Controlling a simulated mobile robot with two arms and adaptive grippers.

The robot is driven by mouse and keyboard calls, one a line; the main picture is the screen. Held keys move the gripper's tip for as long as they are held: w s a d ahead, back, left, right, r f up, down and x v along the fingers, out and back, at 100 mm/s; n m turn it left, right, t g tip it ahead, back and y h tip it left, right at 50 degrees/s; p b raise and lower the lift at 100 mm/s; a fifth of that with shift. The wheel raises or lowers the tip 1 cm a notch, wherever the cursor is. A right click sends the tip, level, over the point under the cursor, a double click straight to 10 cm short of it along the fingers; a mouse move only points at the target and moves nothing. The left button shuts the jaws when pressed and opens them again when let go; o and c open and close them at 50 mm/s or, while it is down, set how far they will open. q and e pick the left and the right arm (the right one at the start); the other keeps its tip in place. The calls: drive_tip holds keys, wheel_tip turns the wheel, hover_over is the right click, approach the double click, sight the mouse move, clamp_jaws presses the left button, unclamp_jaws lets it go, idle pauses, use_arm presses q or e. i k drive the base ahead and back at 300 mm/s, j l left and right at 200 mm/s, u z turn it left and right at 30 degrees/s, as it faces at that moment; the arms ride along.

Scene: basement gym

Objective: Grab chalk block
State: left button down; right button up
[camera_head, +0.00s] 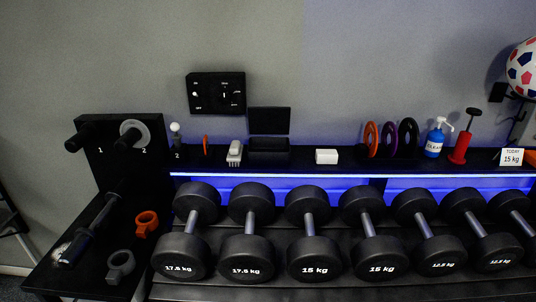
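A small white block (326,156), which looks like the chalk block, lies on the black shelf above the dumbbells, near the middle of the view. Nothing touches it. An open black box (268,146) with its lid up stands to its left, and colored rings stand to its right. Neither of my grippers shows in the head view.
A white brush (235,153), a blue bottle (435,140) and a red pump (464,138) stand on the same shelf (345,170). A row of dumbbells (316,256) fills the rack in front. A side bench at left holds an orange clamp (147,223) and a grey clamp (120,266).

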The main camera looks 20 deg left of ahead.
sight(323, 156)
drive_tip(key=i+l+u, duration=0.3)
drive_tip(key=l, duration=0.25)
drive_tip(key=l+u, duration=0.3)
drive_tip(key=l, duration=0.2)
drive_tip(key=i+l+u, duration=0.1)
drive_tip(key=l+u, duration=0.2)
drive_tip(key=l, duration=0.3)
